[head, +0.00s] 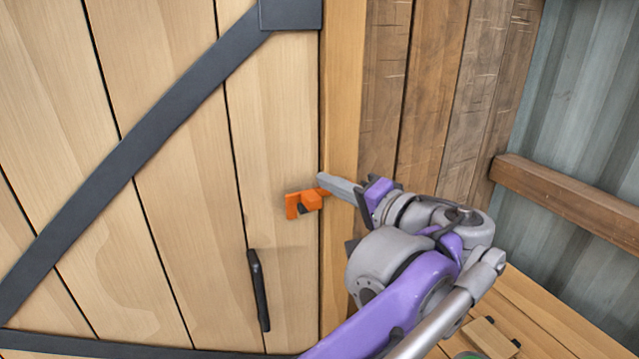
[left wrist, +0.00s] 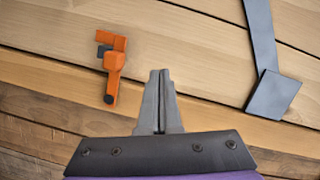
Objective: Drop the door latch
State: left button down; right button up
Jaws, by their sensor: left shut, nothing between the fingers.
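The orange door latch (head: 303,203) is at the right edge of the light wooden door (head: 190,170). In the left wrist view the latch (left wrist: 115,62) shows as an orange bar with a hooked end, a dark piece by the hook and a dark pivot at its other end. I cannot tell whether the bar sits in its catch. My left gripper (head: 323,183) is shut and empty, its tips beside the latch. In the left wrist view its fingers (left wrist: 159,76) are to the right of the latch with a gap between. The gripper hides part of the latch in the head view.
A black door handle (head: 259,290) is below the latch. A black diagonal brace (head: 130,165) crosses the door. Darker planks (head: 430,95) and a corrugated metal wall (head: 585,90) with a wooden rail (head: 570,197) stand right. A wooden surface (head: 545,315) is lower right.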

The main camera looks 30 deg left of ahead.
pick_arm(q)
jog(key=s+d, duration=0.1)
jog(key=s+d+r, duration=0.1)
jog(key=shift+d, duration=0.35)
jog(key=shift+f, duration=0.15)
jog(key=s+a+f+m+g+h, duration=0.1)
jog(key=s+a+f+h, duration=0.25)
jog(key=f, duration=0.75)
jog(key=s+a+f+g+h, duration=0.2)
jog(key=f+h, duration=0.2)
jog(key=f, duration=0.7)
jog(key=s+d+f+n+t+h, duration=0.1)
jog(key=s+d+f+h, duration=0.2)
jog(key=f, duration=0.5)
jog(key=s+d+f+n+t+h, duration=0.1)
jog(key=s+d+f+h, duration=0.2)
jog(key=f, duration=0.6)
jog(key=shift+s+h, duration=0.8)
jog(key=shift+h, duration=0.15)
